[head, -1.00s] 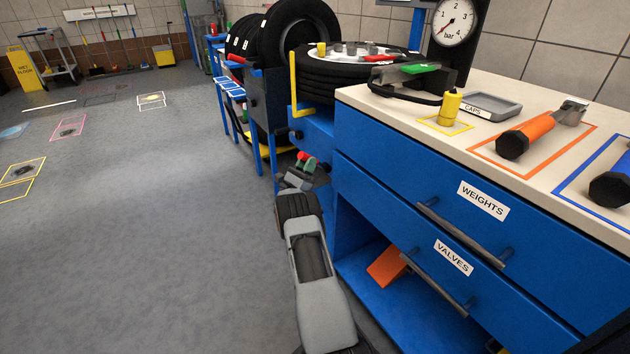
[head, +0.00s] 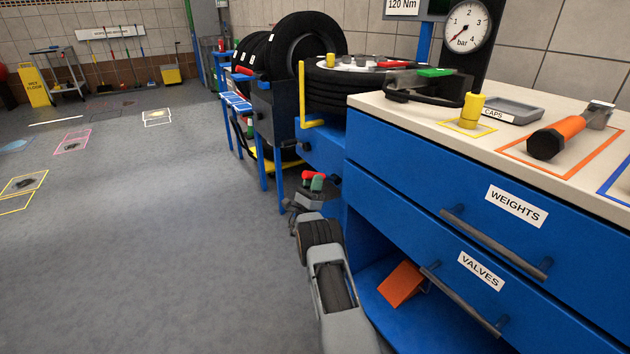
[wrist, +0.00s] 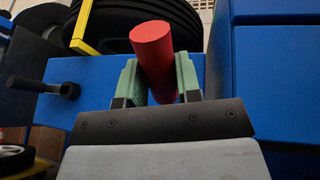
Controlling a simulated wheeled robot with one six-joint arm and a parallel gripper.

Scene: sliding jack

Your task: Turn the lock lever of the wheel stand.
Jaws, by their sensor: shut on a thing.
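The red lock lever (wrist: 152,50) is a red cylinder between my gripper's two green fingers in the wrist view, leaning a little left at its top. My gripper (wrist: 160,82) is shut on it. In the head view the red lever (head: 313,175) lies nearly level at the green fingertips of my gripper (head: 316,184), low beside the blue wheel stand (head: 322,153). Where the lever joins the stand is hidden. The stand carries a stack of black tyres (head: 335,88), and its blue face (wrist: 85,105) is close behind the lever in the wrist view.
The blue drawer bench (head: 420,175) stands close to the right of my arm. An orange wedge (head: 400,284) is on its lower shelf. A dark knob (wrist: 42,85) juts from the stand left of my gripper. The grey floor (head: 170,230) at left is open.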

